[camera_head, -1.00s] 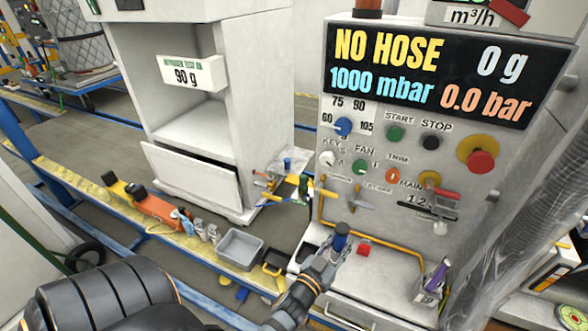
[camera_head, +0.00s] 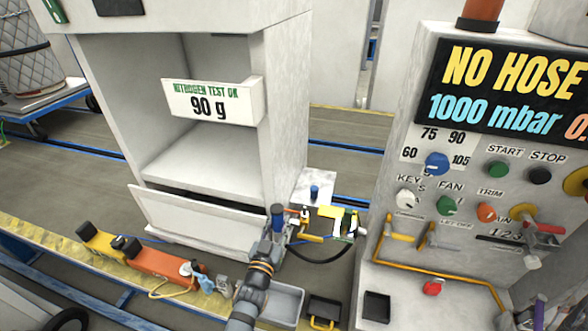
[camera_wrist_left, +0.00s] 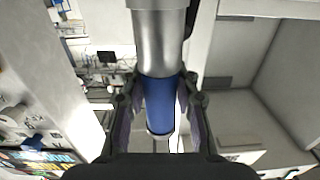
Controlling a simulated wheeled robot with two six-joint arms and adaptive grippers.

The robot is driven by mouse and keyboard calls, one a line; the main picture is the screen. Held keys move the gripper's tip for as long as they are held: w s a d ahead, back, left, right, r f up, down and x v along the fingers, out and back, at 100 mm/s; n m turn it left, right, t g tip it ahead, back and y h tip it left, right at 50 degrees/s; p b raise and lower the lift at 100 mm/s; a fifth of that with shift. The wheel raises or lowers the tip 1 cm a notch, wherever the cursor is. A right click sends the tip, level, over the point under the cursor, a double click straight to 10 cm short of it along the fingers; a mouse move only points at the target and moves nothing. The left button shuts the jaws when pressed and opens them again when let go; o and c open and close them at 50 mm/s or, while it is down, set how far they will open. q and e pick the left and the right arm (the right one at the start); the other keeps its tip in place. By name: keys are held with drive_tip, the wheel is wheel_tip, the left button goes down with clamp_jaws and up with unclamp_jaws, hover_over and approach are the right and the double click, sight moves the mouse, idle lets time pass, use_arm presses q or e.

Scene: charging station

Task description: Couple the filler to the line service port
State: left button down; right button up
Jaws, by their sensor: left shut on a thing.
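The filler (camera_head: 277,216), a blue and metal cylinder, stands upright in my left gripper (camera_head: 271,242). In the left wrist view my left gripper (camera_wrist_left: 160,110) has its fingers on both sides of the filler's blue sleeve (camera_wrist_left: 160,105), with its metal body above. A small blue fitting (camera_head: 315,191) stands on a white plate right of and beyond the filler, apart from it. I cannot tell for sure that this is the line service port. A dark hose runs in a loop right of the gripper. My right gripper is not in view.
A white cabinet (camera_head: 215,215) with a sloping front panel stands left of the gripper. The charging machine (camera_head: 455,255), reading NO HOSE, stands at right. Yellow and green valve parts (camera_head: 332,222) lie just right of the filler. A grey bin (camera_head: 287,303) and black tray (camera_head: 324,310) are below.

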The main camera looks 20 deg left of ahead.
use_arm(q)
drive_tip(key=w+d+r+b, duration=0.1)
drive_tip(key=w+d+r, duration=0.1)
drive_tip(key=w, duration=0.7)
drive_tip(key=w+d+r+m+h+b, duration=0.1)
drive_tip(key=w+r, duration=0.3)
drive_tip(key=w, duration=0.4)
drive_tip(key=shift+w+d+r+h, duration=0.3)
drive_tip(key=shift+w+d, duration=0.1)
drive_tip(key=shift+d, duration=0.05)
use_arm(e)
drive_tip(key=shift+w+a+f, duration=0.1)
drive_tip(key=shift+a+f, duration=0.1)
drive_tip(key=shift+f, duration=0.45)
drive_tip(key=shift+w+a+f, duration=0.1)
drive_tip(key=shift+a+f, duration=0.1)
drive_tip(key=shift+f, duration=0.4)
use_arm(q)
drive_tip(key=shift+w, duration=0.1)
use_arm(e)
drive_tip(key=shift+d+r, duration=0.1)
use_arm(q)
wheel_tip(320, 180, down, 6)
drive_tip(key=b, duration=0.4)
drive_tip(key=shift+b, duration=0.3)
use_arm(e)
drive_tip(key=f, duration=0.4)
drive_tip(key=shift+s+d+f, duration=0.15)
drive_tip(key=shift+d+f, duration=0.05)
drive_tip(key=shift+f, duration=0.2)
